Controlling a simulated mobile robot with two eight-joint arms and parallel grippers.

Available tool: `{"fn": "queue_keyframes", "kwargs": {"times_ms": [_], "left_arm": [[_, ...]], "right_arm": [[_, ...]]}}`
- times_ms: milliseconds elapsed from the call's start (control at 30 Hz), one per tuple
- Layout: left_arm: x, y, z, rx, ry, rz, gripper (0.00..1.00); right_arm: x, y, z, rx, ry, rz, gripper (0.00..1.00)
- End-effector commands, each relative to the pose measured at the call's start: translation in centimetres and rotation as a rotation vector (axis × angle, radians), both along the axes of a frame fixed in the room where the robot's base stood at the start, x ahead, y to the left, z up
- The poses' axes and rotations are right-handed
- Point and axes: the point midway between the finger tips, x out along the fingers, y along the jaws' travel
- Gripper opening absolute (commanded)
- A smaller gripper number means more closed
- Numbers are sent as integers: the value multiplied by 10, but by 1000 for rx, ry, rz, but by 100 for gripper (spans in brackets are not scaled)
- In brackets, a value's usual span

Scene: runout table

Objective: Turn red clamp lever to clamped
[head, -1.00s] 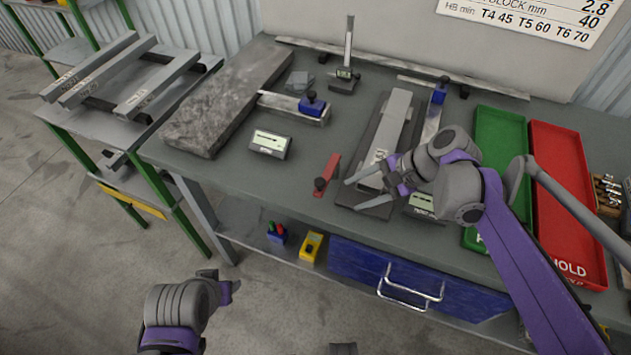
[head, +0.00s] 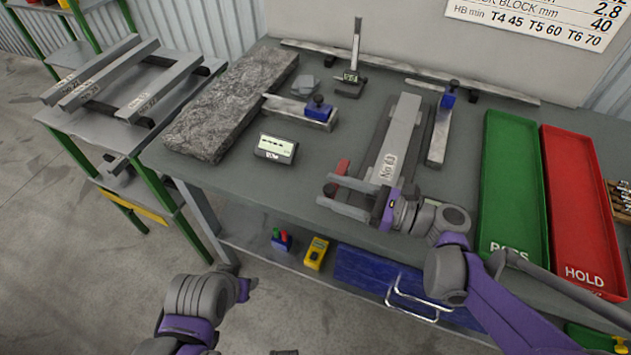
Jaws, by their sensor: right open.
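The red clamp lever (head: 342,167) stands at the front of the workbench, just left of the long grey block marked "No 63" (head: 389,150). Only its upper end shows; the rest is hidden behind a finger of my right gripper. My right gripper (head: 327,190) is open, its two fingers pointing left over the bench's front edge. The upper finger overlaps the lever in the picture; I cannot tell if they touch. My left gripper (head: 243,289) hangs low in front of the bench, seen small and from behind its wrist.
A small display unit (head: 276,149) sits left of the lever, with a rough stone slab (head: 231,104) beyond. A green tray (head: 509,185) and a red HOLD tray (head: 582,205) lie at right.

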Motion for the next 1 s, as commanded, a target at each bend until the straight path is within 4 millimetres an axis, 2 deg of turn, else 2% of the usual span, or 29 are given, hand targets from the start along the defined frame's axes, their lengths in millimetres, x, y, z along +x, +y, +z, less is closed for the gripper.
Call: {"fn": "queue_keyframes", "kwargs": {"times_ms": [100,300,667,1000], "left_arm": [[0,0,2,0,-1,0,50],[1,0,3,0,-1,0,50],[1,0,3,0,-1,0,50],[1,0,3,0,-1,0,50]], "right_arm": [[6,21,1,0,0,4,62],[13,40,0,-1,-1,1,62],[15,44,0,-2,-2,-1,60],[15,44,0,-2,-2,-1,0]]}}
